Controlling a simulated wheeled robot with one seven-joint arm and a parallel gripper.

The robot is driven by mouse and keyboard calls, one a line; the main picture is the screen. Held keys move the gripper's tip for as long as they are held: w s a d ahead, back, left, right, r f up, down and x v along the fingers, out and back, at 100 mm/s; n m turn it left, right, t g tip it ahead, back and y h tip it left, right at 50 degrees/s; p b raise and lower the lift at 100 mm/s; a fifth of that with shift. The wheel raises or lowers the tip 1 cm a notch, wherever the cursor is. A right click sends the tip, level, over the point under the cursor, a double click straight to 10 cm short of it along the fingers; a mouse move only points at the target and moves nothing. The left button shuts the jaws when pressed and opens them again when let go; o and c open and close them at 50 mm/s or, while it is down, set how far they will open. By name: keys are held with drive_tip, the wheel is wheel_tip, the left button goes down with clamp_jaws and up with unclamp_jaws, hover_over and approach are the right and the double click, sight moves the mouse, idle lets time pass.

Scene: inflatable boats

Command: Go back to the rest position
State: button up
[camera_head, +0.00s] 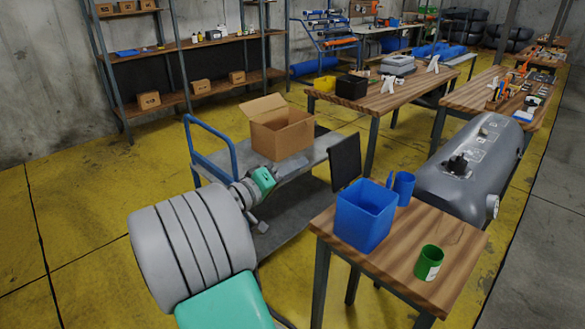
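My arm shows at the lower left, with large grey and teal links close to the camera. It reaches over the near side of the grey cart (312,158).
A near wooden table (405,262) bears a blue bin (363,218), a blue cup (404,187) and a green cup (429,262). A grey inflatable boat (470,165) lies behind it. A dark panel (345,162) stands at the cart's right end. Yellow floor (70,215) is clear at left.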

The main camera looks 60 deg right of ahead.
drive_tip(key=shift+s, duration=0.1)
idle(0.3)
drive_tip(key=a+f+m+t+y, duration=0.1)
drive_tip(key=a+f+y, duration=0.15)
drive_tip(key=f, duration=0.55)
drive_tip(key=a+f+t+y, duration=0.15)
drive_tip(key=f+y, duration=0.25)
drive_tip(key=f, duration=0.5)
drive_tip(key=w+a+f+n+y, duration=0.1)
drive_tip(key=w+a+f+y, duration=0.1)
drive_tip(key=a+f+y, duration=0.55)
drive_tip(key=w+a+n+t+y+p, duration=0.2)
drive_tip(key=w+a+n, duration=0.15)
drive_tip(key=a, duration=1.55)
drive_tip(key=w+a+r+n+t+p, duration=0.2)
drive_tip(key=a+r+n, duration=0.1)
drive_tip(key=a+r, duration=0.4)
drive_tip(key=w+a+r+n+t+y+p, duration=0.1)
drive_tip(key=w+a+r+n+t+p, duration=0.1)
drive_tip(key=a+r, duration=0.6)
drive_tip(key=shift+w+a+r+n+t, duration=0.35)
drive_tip(key=shift+w+n+t, duration=0.1)
drive_tip(key=shift+n, duration=0.7)
